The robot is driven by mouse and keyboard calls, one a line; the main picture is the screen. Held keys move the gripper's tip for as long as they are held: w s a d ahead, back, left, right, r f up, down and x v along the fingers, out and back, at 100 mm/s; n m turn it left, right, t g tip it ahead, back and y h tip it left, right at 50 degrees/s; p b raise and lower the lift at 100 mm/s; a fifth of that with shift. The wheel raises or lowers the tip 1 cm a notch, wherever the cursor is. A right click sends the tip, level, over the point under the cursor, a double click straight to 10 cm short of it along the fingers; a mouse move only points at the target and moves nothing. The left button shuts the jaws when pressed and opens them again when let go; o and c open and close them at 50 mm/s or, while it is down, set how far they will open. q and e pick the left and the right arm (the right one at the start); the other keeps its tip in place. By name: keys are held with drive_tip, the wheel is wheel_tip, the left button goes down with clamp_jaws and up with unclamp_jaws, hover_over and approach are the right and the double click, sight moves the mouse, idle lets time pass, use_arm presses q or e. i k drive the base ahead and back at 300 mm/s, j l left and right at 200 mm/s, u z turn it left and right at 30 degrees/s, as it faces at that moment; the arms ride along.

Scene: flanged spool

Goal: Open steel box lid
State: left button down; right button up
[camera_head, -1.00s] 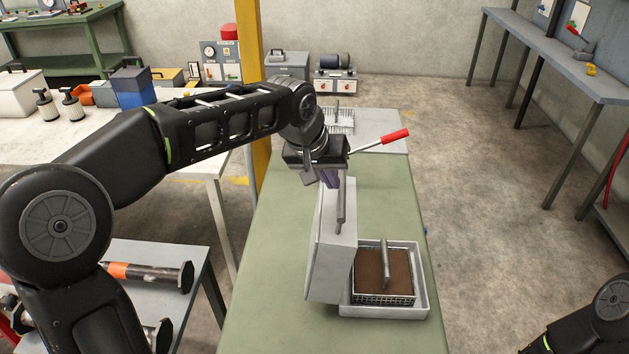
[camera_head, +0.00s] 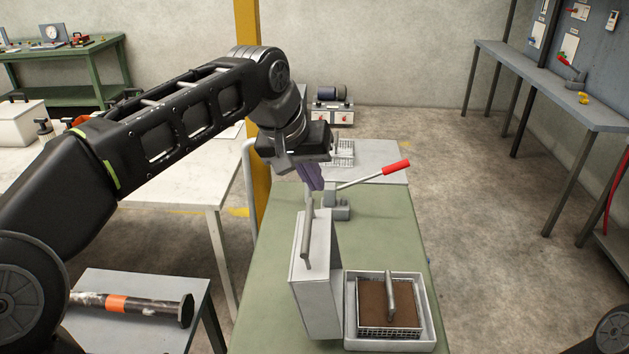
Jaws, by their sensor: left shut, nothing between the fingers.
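The steel box (camera_head: 389,338) stands on the green table top, with a wire basket and a brown block with a metal bar handle (camera_head: 390,300) inside it. Its lid (camera_head: 318,280) stands upright along the box's left side, swung open, with its bar handle (camera_head: 308,236) on its face. My left gripper (camera_head: 313,182) is shut and empty above the far end of the lid, its purple fingertips just above the top of the handle. I cannot tell whether they touch it. Only a dark part of my right arm shows at the lower right edge; its gripper is out of view.
A lever with a red handle (camera_head: 396,167) on a grey base stands behind the lid. A wire rack (camera_head: 342,154) is farther back. A yellow post (camera_head: 246,60) rises left of the green table (camera_head: 385,225). The table right of the lid's far end is clear.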

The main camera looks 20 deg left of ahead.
sight(318, 266)
drive_tip(key=k+j, duration=0.25)
drive_tip(key=k, duration=0.2)
drive_tip(key=k+j, duration=0.3)
drive_tip(key=k, duration=0.2)
